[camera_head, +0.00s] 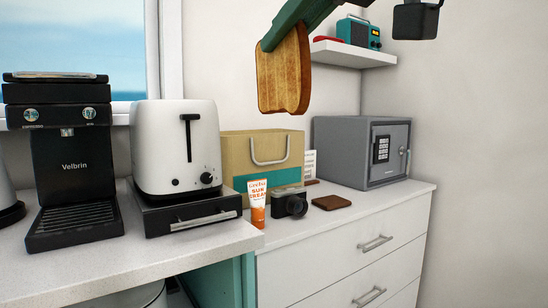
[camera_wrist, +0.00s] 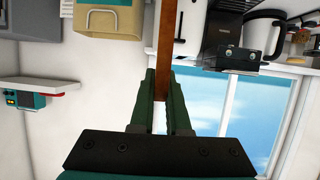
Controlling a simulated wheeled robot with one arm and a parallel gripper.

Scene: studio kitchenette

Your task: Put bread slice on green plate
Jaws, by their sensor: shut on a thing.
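The bread slice (camera_head: 284,75) is toasted brown and hangs upright in the air, high above the counter and drawers in the head view. My gripper (camera_head: 288,30) is green and shut on the slice's upper edge. In the wrist view the bread slice (camera_wrist: 164,40) shows edge-on as a brown strip between the two green fingers of my gripper (camera_wrist: 160,85). No green plate shows in either view.
A white toaster (camera_head: 178,145) and a black coffee machine (camera_head: 70,150) stand on the left counter. A paper bag (camera_head: 235,150), sunscreen tube (camera_head: 257,203), camera (camera_head: 289,203), wallet (camera_head: 331,202) and grey safe (camera_head: 350,150) stand on the drawer unit. A wall shelf (camera_head: 350,54) holds a teal radio (camera_head: 358,32).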

